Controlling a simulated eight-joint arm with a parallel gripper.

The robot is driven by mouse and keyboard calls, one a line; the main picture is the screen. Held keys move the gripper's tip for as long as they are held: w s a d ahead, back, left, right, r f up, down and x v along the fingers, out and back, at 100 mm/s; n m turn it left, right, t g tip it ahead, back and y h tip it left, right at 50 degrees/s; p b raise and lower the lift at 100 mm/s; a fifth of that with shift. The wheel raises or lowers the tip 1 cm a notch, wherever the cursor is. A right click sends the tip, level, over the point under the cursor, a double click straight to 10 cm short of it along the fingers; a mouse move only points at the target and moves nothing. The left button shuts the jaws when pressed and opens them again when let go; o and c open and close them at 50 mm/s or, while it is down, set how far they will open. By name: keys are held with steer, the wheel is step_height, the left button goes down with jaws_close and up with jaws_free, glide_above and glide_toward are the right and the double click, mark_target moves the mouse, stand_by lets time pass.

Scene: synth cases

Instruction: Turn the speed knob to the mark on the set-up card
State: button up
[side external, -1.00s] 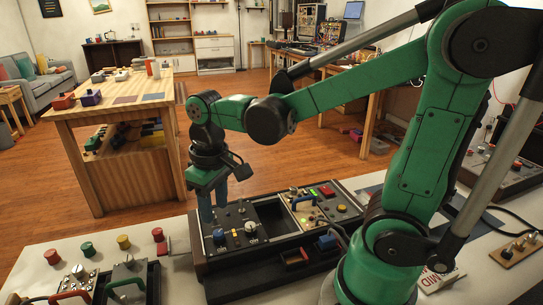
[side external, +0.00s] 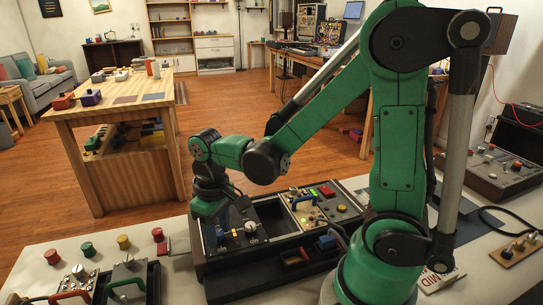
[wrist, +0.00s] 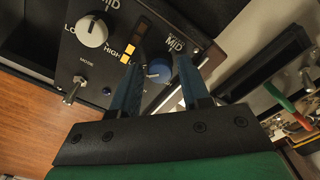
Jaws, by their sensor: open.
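A black control panel (wrist: 72,58) carries a white knob (wrist: 92,32) and a blue knob (wrist: 158,70), each with printed markings around it. I cannot read which one is labelled speed. The white knob also shows in the side view (side external: 250,227). My gripper (wrist: 156,64) is open, with a blue finger on either side of the blue knob in the wrist view. I cannot tell whether they touch it. In the side view my gripper is low over the panel's left end. A white card (side external: 441,281) with red lettering lies by my base, partly hidden; its mark is not readable.
A toggle switch (wrist: 72,92) stands on the panel near the white knob. Several coloured knobs and handled blocks lie on the bench's front left.

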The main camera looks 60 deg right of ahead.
jaws_close()
steer(key=shift+m, duration=0.4)
steer(key=m, duration=0.4)
steer(key=shift+m, duration=0.4)
steer(key=m, duration=0.6)
steer(key=shift+m, duration=0.3)
steer(key=m, duration=1)
steer(key=shift+m, duration=2.2)
